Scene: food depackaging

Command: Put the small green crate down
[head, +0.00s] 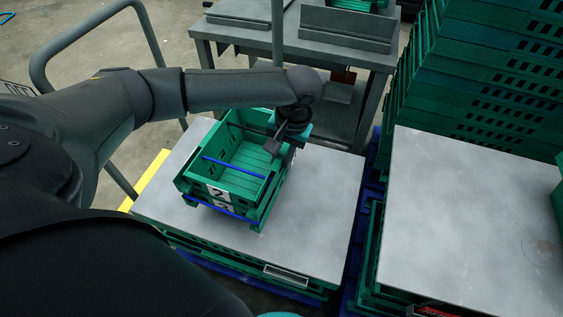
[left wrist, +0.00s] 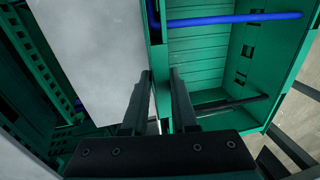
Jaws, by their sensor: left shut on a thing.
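The small green crate (head: 222,177) has a blue bar across it and a white label reading 2. It is upright above a second green crate (head: 262,208), whose own label and blue bar show just below. I cannot tell whether the two crates touch. My left gripper (head: 279,143) is shut on the small crate's right wall. In the left wrist view, the fingers (left wrist: 162,78) stand on either side of the wall of the small crate (left wrist: 205,55), whose inside looks empty. My right gripper is not in view.
The crates are over a grey metal top (head: 323,190) on a green and blue stack. Another bare grey top (head: 460,210) lies to the right. Tall green crate stacks (head: 490,80) rise behind it. A grey table (head: 345,55) stands at the back, and a grey rail (head: 85,40) at the left.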

